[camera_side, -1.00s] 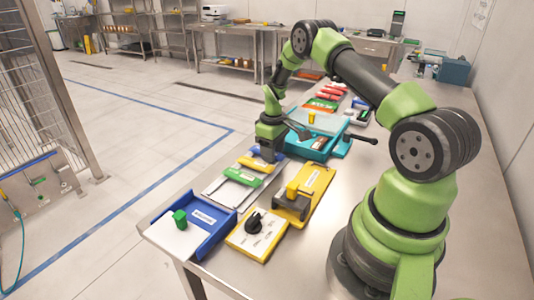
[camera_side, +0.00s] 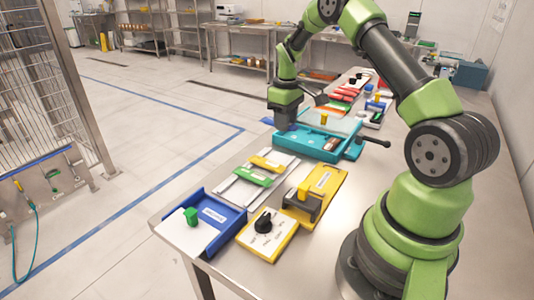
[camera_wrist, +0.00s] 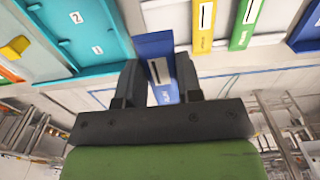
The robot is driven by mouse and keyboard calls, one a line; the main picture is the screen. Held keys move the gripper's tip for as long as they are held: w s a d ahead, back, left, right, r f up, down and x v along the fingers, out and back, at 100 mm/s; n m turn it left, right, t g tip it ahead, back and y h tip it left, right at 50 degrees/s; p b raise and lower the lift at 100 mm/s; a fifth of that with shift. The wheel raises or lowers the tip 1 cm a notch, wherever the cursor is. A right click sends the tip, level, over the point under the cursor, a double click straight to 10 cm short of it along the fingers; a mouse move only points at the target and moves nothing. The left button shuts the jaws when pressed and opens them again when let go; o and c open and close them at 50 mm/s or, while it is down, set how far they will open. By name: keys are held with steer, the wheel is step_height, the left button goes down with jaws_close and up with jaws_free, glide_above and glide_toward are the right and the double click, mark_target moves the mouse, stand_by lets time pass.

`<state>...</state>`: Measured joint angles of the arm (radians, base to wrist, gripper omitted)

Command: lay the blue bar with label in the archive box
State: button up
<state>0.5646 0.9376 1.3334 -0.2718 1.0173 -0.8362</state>
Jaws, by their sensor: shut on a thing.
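My gripper (camera_wrist: 157,85) is shut on the blue bar (camera_wrist: 153,46), which has a white label and shows between the fingers in the wrist view. In the side view the bar (camera_side: 280,124) hangs below my gripper (camera_side: 287,112), at the left of the teal box (camera_side: 316,146). That box has a grey top with a yellow knob and a handle at its right. A blue box (camera_side: 226,216) with a white label and a white panel with a green knob stands at the near left corner. I cannot read the labels to tell which is the archive box.
A pale rack (camera_side: 233,190) holds a yellow bar (camera_side: 267,163) and a green bar (camera_side: 253,176). A yellow fixture (camera_side: 328,182) and a yellow dial panel (camera_side: 262,236) stand near it. Red and other parts lie farther back. The table at the right is bare.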

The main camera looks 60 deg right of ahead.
steer(key=shift+w+a+r, duration=0.1)
steer(key=shift+a+r, duration=0.1)
steer(key=shift+r, duration=0.15)
steer(key=w+a, duration=0.3)
steer(key=a, duration=0.9)
glide_toward(221, 219)
step_height(221, 219, down, 2)
steer(key=shift+f, duration=2.6)
steer(key=shift+f, duration=0.1)
steer(key=o, duration=0.6)
steer(key=shift+o, duration=0.2)
